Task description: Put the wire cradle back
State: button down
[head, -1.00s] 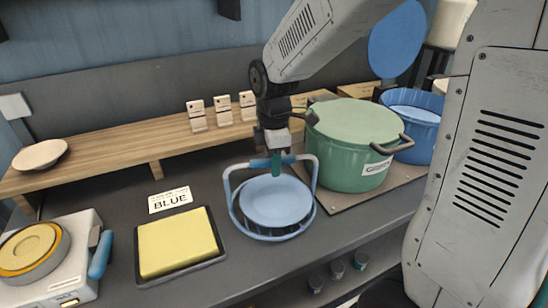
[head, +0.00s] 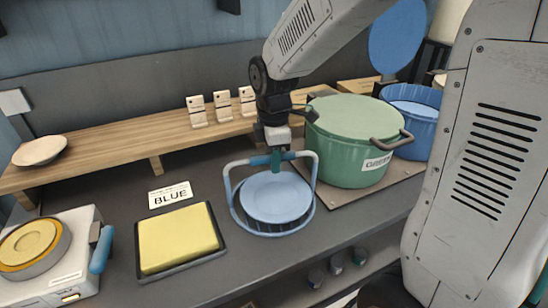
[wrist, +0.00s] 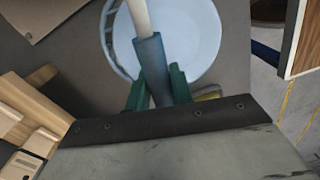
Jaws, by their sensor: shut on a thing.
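The wire cradle (head: 316,180) is a light-blue wire basket with a tall arched handle. It is upright over the dark counter, left of the green pot; I cannot tell whether its base touches the counter. A pale-blue plate (head: 275,198) lies in it. My gripper (head: 277,160) comes from above and is shut on the teal grip at the top of the handle. In the wrist view, the green fingers (wrist: 156,92) close around the grey-blue grip (wrist: 152,60), with the plate (wrist: 190,40) below. The far side of the basket is partly hidden by the plate.
A lidded green pot (head: 345,150) stands close right on a brown board, with a blue pot (head: 415,130) behind it. A yellow pad in a dark tray (head: 180,240), a BLUE card (head: 170,195) and a white device (head: 45,255) are left. A wooden shelf (head: 110,155) runs behind.

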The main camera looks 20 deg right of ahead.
jog(key=c, duration=1.1)
grip_release()
jog(key=shift+c, duration=0.2)
notch_tip(320, 180, up, 8)
jog(key=shift+f, duration=0.1)
jog(key=shift+s+f+m, duration=0.2)
jog(key=shift+s+m, duration=0.05)
jog(key=shift+m, duration=0.75)
jog(key=s+d+r+m, duration=0.1)
jog(key=s+m, duration=0.5)
jog(key=s, duration=0.4)
jog(key=s+d+r+m+t, duration=0.1)
jog(key=s+r+m, duration=0.1)
jog(key=s+m, duration=0.5)
jog(key=s, duration=0.4)
jog(key=shift+s+d+m+t, duration=0.25)
jog(key=shift+d+m+t, duration=0.05)
jog(key=shift+d, duration=0.1)
